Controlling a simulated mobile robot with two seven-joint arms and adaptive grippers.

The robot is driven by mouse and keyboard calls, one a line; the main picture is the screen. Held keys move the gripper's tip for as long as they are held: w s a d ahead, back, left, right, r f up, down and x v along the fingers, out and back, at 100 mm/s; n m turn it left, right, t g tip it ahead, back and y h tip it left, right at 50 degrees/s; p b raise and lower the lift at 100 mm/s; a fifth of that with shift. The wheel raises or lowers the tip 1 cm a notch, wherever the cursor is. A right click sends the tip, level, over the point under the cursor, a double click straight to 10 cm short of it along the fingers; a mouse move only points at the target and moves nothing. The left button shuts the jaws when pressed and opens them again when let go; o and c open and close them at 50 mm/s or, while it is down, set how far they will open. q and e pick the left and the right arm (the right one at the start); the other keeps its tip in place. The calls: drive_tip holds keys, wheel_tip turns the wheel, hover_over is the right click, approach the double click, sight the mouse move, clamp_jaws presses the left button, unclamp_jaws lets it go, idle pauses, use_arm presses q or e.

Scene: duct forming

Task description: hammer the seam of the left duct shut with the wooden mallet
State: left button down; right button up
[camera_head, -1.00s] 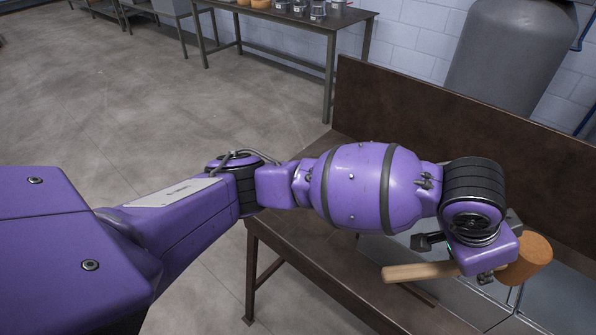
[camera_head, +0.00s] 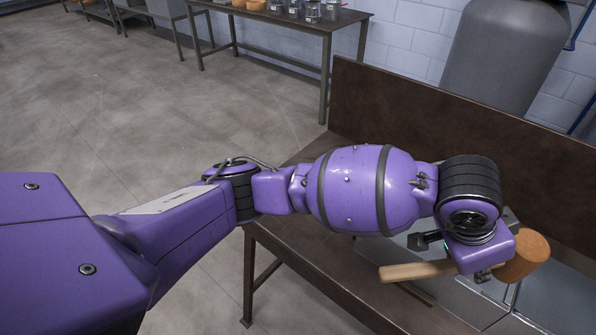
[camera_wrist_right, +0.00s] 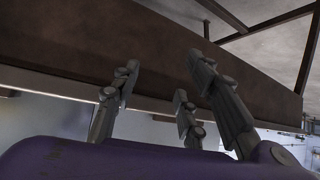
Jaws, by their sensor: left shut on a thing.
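The wooden mallet (camera_head: 412,272) has a pale handle and a thick orange-brown head. My left gripper (camera_head: 462,262) is shut on its handle, with the head to the right. The mallet is over the left duct (camera_head: 465,302), a grey sheet-metal piece on the brown bench. My left wrist and the mallet hide much of the duct. I cannot tell whether the head touches it. The seam's state is not clear. My right gripper (camera_wrist_right: 162,72) shows only in the right wrist view. Its fingers are apart with nothing between them.
The brown bench (camera_head: 300,235) has a tall back panel (camera_head: 420,125) behind the mallet. More sheet metal (camera_head: 555,302) lies to the right. A grey tank (camera_head: 505,55) stands behind the panel. A far table (camera_head: 280,18) holds containers. The floor at left is clear.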

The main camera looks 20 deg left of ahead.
use_arm(q)
drive_tip(key=shift+r, duration=0.1)
wheel_tip(320, 180, down, 9)
wheel_tip(320, 180, up, 8)
drive_tip(key=shift+w+d+r, duration=0.1)
drive_tip(key=shift+r, duration=0.55)
use_arm(e)
drive_tip(key=shift+w+a+r, duration=0.1)
drive_tip(key=shift+w+a, duration=0.05)
drive_tip(key=shift+a, duration=0.05)
drive_tip(key=shift+s+d+f, duration=0.25)
